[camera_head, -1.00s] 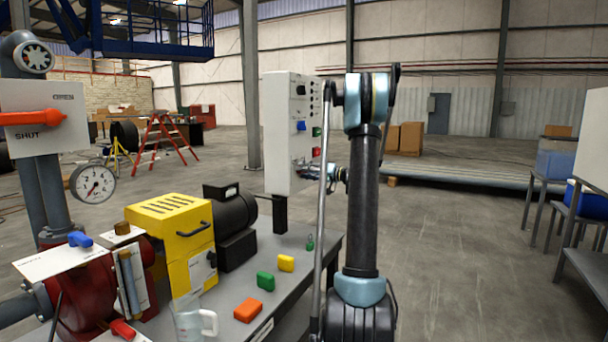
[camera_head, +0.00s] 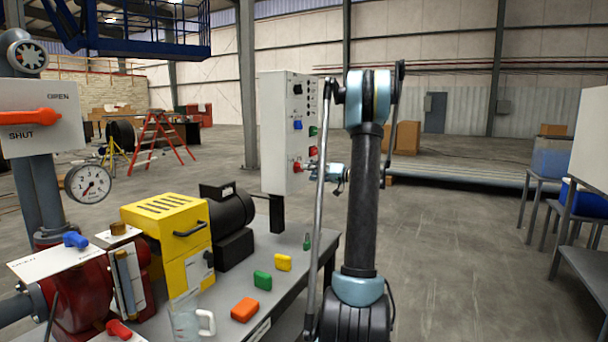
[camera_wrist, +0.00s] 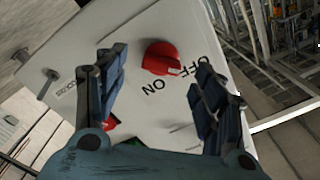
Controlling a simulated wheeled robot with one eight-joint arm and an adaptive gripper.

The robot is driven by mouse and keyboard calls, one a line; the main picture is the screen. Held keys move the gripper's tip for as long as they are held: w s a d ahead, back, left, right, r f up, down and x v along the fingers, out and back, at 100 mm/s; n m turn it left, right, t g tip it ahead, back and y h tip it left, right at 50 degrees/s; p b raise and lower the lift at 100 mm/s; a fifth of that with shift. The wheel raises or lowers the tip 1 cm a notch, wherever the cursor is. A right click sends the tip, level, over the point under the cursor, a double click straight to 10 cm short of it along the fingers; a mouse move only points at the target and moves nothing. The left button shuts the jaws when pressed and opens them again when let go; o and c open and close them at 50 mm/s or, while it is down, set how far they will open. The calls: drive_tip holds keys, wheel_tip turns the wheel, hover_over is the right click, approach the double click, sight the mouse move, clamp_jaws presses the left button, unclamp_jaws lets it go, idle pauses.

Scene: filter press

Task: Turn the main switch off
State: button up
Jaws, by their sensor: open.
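The main switch is a red rotary knob (camera_wrist: 158,56) on a white panel face (camera_wrist: 110,35) in the wrist view, with ON and OFF lettering beside it. A white mark on the knob's edge lies near both words; I cannot tell which it points to. My gripper (camera_wrist: 160,95) is open, its two dark fingers spread to either side below the knob, with nothing between them. In the head view, the red knob (camera_head: 297,167) sits low on the control box (camera_head: 273,130), and my gripper (camera_head: 312,169) is just right of it, apparently apart from it.
Above the knob, the box carries a blue knob (camera_head: 298,125) and green and red buttons. Below stands a grey bench (camera_head: 290,285) with a yellow pump housing (camera_head: 170,225), coloured blocks and a clear jug (camera_head: 190,318).

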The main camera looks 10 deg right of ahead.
drive_tip(key=v, duration=0.7)
drive_tip(key=s+a+f+g+h, duration=0.3)
drive_tip(key=s+a, duration=0.5)
drive_tip(key=s, duration=0.3)
drive_tip(key=s+a+f+g+h, duration=0.3)
drive_tip(key=s+a, duration=0.5)
drive_tip(key=s, duration=0.3)
drive_tip(key=s+d+f+h, duration=0.2)
drive_tip(key=s+f, duration=0.3)
drive_tip(key=s, duration=0.4)
drive_tip(key=s+d+f+m+g+h, duration=0.1)
drive_tip(key=s+d+f+h, duration=0.1)
drive_tip(key=s+f, duration=0.3)
drive_tip(key=s+d+f+g+h, duration=0.1)
drive_tip(key=s+f+h, duration=0.3)
drive_tip(key=s, duration=0.9)
drive_tip(key=shift+s+d+f+m+h, duration=0.3)
drive_tip(key=shift+s+d+f+m, duration=0.1)
drive_tip(key=shift+d+f, duration=0.4)
